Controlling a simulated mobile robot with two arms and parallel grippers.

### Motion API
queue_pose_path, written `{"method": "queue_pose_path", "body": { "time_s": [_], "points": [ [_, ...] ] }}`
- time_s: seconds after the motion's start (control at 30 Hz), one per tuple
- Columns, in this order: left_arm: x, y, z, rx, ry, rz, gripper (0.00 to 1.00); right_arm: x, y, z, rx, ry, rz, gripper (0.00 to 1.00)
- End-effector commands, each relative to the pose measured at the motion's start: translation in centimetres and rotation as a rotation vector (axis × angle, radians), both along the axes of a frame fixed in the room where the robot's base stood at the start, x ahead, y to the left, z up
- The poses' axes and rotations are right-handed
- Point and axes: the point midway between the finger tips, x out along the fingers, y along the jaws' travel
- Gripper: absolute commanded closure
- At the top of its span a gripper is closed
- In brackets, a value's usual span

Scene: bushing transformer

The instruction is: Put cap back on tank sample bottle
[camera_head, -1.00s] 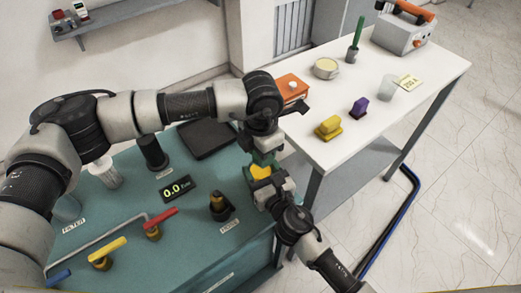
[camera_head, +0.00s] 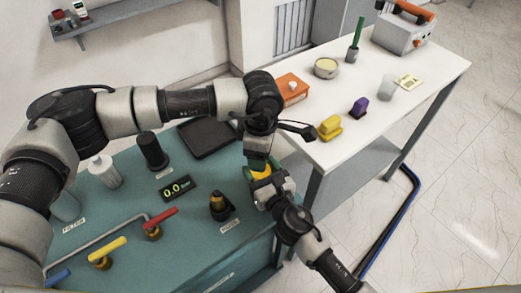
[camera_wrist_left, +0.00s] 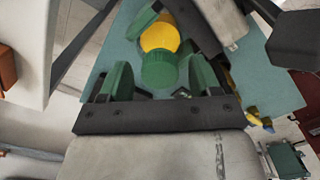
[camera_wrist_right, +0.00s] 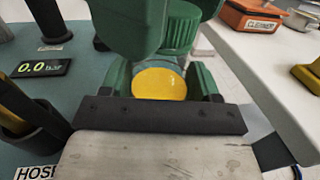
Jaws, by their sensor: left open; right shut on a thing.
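The sample bottle, with yellow content (camera_wrist_right: 158,83), is gripped by my right gripper (camera_head: 262,180) above the right edge of the teal bench. It also shows in the left wrist view (camera_wrist_left: 158,37). The ribbed green cap (camera_wrist_left: 160,72) is at the bottle's mouth, and the right wrist view shows it above the clear shoulder (camera_wrist_right: 180,25). I cannot tell how firmly it sits. My left gripper (camera_head: 262,160) is over the bottle, its green fingers (camera_wrist_left: 160,82) spread on either side of the cap. In the head view the arms hide most of the cap.
The white table holds an orange box (camera_head: 291,88), yellow (camera_head: 329,127) and purple blocks (camera_head: 358,107), and a clear cup (camera_head: 388,87).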

Motion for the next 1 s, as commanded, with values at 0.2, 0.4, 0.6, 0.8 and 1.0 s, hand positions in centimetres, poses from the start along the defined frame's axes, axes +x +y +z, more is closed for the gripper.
{"method": "queue_pose_path", "body": {
  "time_s": [0.2, 0.4, 0.6, 0.8, 1.0],
  "points": [
    [0.1, 0.0, 2.1, -0.002, -0.003, 0.0, 0.37, 0.0, 0.0, -0.1, -0.001, 0.002, 0.0, 1.0],
    [0.0, 0.0, 4.3, 0.0, -0.001, 0.001, 0.37, 0.0, 0.0, -0.1, -0.001, 0.002, 0.0, 1.0],
    [0.0, 0.0, 4.5, 0.0, 0.0, 0.001, 0.37, 0.0, 0.0, -0.1, 0.0, 0.001, 0.0, 1.0],
    [0.0, -0.1, 4.6, -0.001, 0.0, 0.049, 0.41, 0.0, 0.0, -0.1, 0.0, 0.001, 0.0, 1.0],
    [0.0, -0.2, 5.5, -0.002, -0.001, 0.35, 0.41, 0.0, 0.0, -0.1, 0.0, 0.001, 0.0, 1.0]
  ]
}}
